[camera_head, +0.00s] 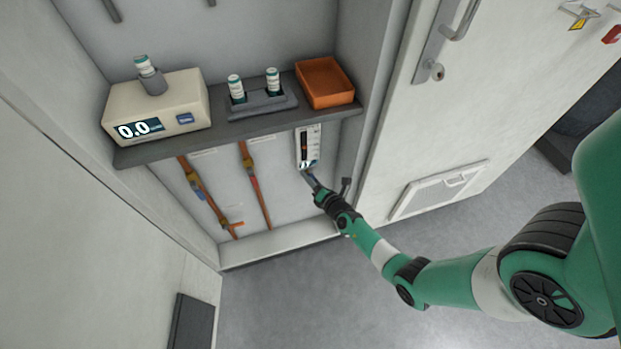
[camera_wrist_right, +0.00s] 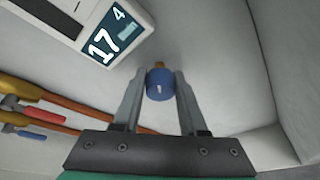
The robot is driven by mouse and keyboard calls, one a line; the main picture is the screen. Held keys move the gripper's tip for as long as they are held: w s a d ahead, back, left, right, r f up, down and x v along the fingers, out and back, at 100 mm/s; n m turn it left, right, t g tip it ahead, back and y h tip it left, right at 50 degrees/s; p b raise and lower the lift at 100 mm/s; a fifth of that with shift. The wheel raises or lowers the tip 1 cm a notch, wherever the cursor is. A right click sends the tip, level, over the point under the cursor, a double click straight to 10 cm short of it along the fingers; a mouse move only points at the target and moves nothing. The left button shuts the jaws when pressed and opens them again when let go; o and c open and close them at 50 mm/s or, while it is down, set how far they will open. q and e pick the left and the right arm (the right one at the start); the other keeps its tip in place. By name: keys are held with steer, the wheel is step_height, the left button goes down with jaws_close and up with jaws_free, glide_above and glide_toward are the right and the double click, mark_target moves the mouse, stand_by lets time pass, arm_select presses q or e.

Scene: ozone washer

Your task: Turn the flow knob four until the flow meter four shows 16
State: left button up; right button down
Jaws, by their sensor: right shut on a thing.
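The flow meter four (camera_head: 308,147) is a white panel on the cabinet's back wall below the shelf. In the right wrist view its display (camera_wrist_right: 105,38) reads 17 with a small 4 beside it. The flow knob four (camera_wrist_right: 159,85) is blue with a white mark and sits on a brass-coloured stem just below the meter. My right gripper (camera_wrist_right: 160,88) is shut on the knob, one finger on each side. In the head view my right gripper (camera_head: 309,177) reaches the meter's lower end and hides the knob. My left gripper is out of view.
The shelf (camera_head: 140,156) above holds a beige device (camera_head: 160,105) showing 0.0, a rack (camera_head: 262,103) with two bottles and an orange tray (camera_head: 325,82). Copper pipes with valves (camera_head: 255,183) run left of the meter. A cabinet side wall stands close on the right.

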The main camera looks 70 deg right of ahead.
steer(key=shift+r+n+p, duration=0.25)
steer(key=shift+n+p, duration=0.05)
steer(key=shift+p, duration=0.6)
steer(key=shift+f+n+g, duration=0.2)
steer(key=shift+n+g, duration=0.1)
steer(key=shift+f, duration=0.1)
steer(key=shift+c, duration=2.4)
jaws_free()
steer(key=shift+s+a+p, duration=0.1)
steer(key=shift+s+p, duration=0.05)
steer(key=shift+p, duration=0.2)
steer(key=p+v, duration=0.4)
steer(key=v, duration=0.7)
steer(key=shift+a, duration=0.15)
